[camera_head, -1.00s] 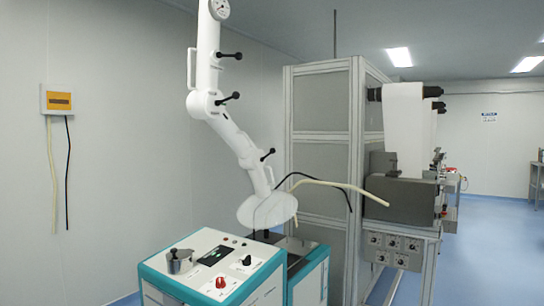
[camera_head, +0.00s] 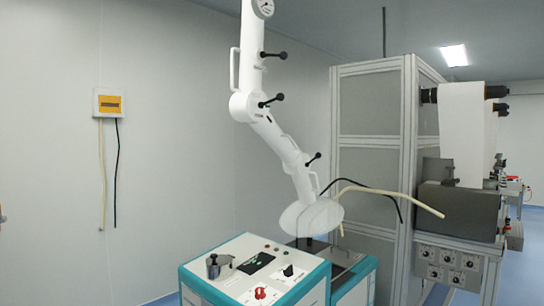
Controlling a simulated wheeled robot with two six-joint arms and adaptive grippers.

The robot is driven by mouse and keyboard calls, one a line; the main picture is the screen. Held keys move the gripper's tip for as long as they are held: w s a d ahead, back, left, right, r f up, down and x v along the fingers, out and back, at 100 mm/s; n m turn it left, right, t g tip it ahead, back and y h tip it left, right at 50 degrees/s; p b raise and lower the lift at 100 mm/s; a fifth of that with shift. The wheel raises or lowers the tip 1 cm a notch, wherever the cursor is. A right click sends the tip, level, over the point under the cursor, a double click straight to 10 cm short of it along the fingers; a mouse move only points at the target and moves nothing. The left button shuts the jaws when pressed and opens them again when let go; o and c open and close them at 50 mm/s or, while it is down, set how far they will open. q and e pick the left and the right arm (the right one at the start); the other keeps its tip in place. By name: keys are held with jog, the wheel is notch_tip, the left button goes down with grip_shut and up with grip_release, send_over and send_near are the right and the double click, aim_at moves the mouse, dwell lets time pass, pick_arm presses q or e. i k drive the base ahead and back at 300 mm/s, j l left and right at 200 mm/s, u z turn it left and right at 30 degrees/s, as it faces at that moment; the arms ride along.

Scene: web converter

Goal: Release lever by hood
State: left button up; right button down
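A white jointed extraction arm hangs over a teal and white cabinet (camera_head: 250,268), with a clear hood (camera_head: 312,217) at its lower end. Black levers stick out along the arm: an upper one (camera_head: 274,55), a middle one (camera_head: 272,100) and a lower one near the hood (camera_head: 313,159). The lower lever points up and to the right, just above the hood. Neither of my grippers shows in the head view.
A tall grey panelled enclosure (camera_head: 372,130) stands behind and right of the hood. A converter machine (camera_head: 458,212) with a control panel is at the right. Black and cream hoses run beside the hood. Blue floor shows at the far right.

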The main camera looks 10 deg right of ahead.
aim_at(318, 155)
jog(key=i+l+u, duration=0.1)
jog(key=i+l, duration=0.3)
jog(key=l, duration=0.25)
jog(key=i+l+u, duration=0.15)
jog(key=i+l, duration=0.25)
jog(key=l, duration=0.25)
jog(key=i+l+u, duration=0.15)
jog(key=l, duration=0.2)
jog(key=i+l, duration=0.2)
jog(key=l, duration=0.15)
jog(key=i+l+u, duration=0.15)
jog(key=l, duration=0.2)
